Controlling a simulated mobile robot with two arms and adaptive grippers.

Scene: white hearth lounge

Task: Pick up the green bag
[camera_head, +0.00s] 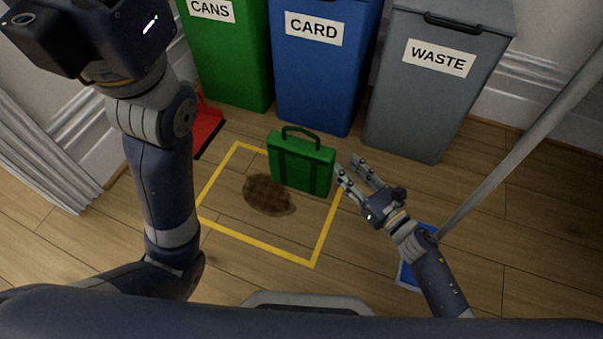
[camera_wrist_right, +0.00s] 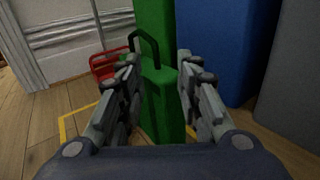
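The green bag (camera_head: 302,165) stands upright on the wooden floor, with a dark green handle on top. It is at the far right part of a yellow taped outline. My right gripper (camera_head: 352,172) is open and empty, just right of the bag in the head view. In the right wrist view the bag (camera_wrist_right: 160,100) shows between the two spread fingers (camera_wrist_right: 158,85), its handle rising at the left. I cannot tell whether a finger touches it. My left arm rises at the left of the head view; its fingers are not in view.
A green CANS bin (camera_head: 228,50), a blue CARD bin (camera_head: 318,75) and a grey WASTE bin (camera_head: 425,95) stand behind the bag. A brown stain (camera_head: 268,195) lies inside the yellow outline (camera_head: 262,247). A red dustpan-like object (camera_head: 207,128) is at left. A grey pole (camera_head: 520,135) slants at right.

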